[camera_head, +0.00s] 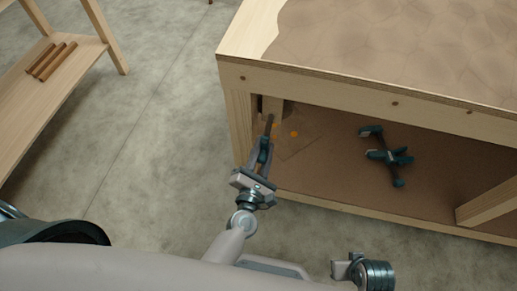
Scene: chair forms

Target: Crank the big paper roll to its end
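A wide sheet of brown paper (400,40) covers the top of the wooden workbench (237,44), leaving a pale bare strip at its left edge. I cannot make out the paper roll itself. A dark brown crank handle (268,122) shows beside the bench's front left leg, under the top. My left gripper (265,143) points up at it, and its fingers look closed around the handle's lower part. The crank's inner end is hidden in shadow under the bench.
Teal clamps (385,155) lie on the bench's lower shelf (330,185), with two small orange spots (294,133) near the leg. A wooden rack (60,85) with several brown rods (52,61) stands at left. The concrete floor (150,130) between is clear.

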